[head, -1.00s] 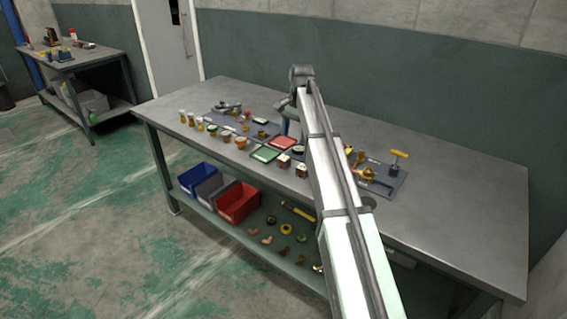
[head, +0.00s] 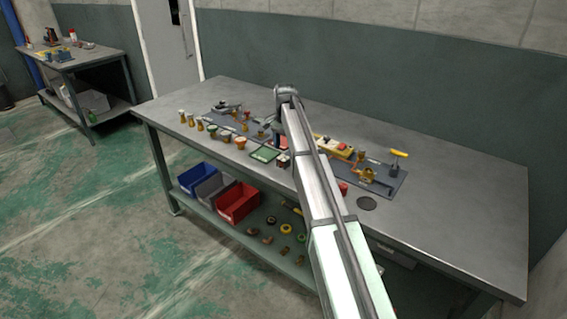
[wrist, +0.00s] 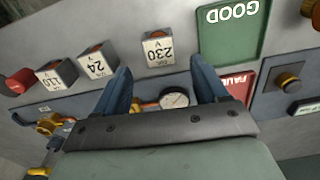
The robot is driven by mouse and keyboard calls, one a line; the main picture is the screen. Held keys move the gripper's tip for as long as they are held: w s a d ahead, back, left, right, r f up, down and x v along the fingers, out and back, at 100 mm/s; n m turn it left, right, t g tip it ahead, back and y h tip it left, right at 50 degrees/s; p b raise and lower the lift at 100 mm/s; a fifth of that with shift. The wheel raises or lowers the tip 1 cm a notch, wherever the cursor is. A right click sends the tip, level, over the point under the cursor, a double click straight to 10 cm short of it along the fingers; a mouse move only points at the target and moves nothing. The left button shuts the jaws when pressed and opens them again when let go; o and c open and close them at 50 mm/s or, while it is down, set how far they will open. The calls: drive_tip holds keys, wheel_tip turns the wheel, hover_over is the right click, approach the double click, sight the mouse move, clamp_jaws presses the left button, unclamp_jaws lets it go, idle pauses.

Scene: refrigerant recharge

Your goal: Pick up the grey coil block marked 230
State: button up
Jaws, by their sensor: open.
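The grey coil block marked 230 (wrist: 158,50) stands upright on the table in the wrist view, its label upside down and an orange-brown opening in its top. My gripper (wrist: 160,68) is open and empty, its two blue fingers on either side of the block's position in the picture. The fingers do not appear to touch the block; the gap in depth is hard to judge. Two similar grey blocks stand to its left, marked 24 (wrist: 97,64) and 110 (wrist: 57,75). In the head view my arm hides much of the gripper.
A green tray marked GOOD (wrist: 232,28) lies right of the block, with a red tray (wrist: 238,86) below it, partly covered by a finger. A round gauge (wrist: 174,98) shows between the fingers. A red-capped part (wrist: 18,82) stands at far left. The table's right side (head: 460,215) is clear.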

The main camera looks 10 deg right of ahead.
sight(284, 157)
drive_tip(key=shift+s+a+f, duration=0.15)
drive_tip(key=shift+f, duration=1.25)
drive_tip(key=shift+s+a+f, duration=0.1)
drive_tip(key=shift+a+f, duration=0.05)
drive_tip(key=shift+f, duration=1.25)
drive_tip(key=c, duration=1)
